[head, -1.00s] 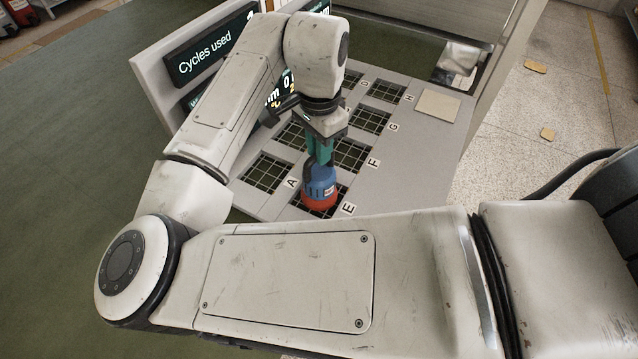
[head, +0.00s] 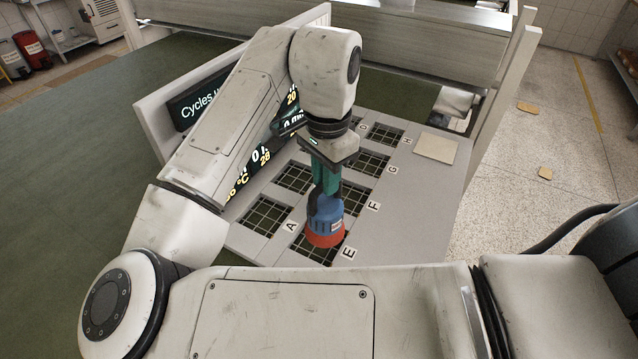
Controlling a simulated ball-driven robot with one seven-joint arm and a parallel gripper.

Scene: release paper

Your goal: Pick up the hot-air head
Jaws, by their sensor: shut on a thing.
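The hot-air head (head: 326,222) is a blue body with a wide red-orange lower rim, seen in the head view. It hangs upright below my gripper (head: 326,188), over the grid opening marked E (head: 320,256) at the near end of the panel. My gripper points down and is shut on the top of the head. The opening's grid shows below the red rim, and the head appears a little above it. The far side of the head is hidden.
The light grey panel (head: 262,243) has two rows of grid openings with letter labels. A lit display board (head: 195,108) stands along its left side, partly behind my arm. A pale square plate (head: 435,148) lies at the far right. Dark green surface extends left.

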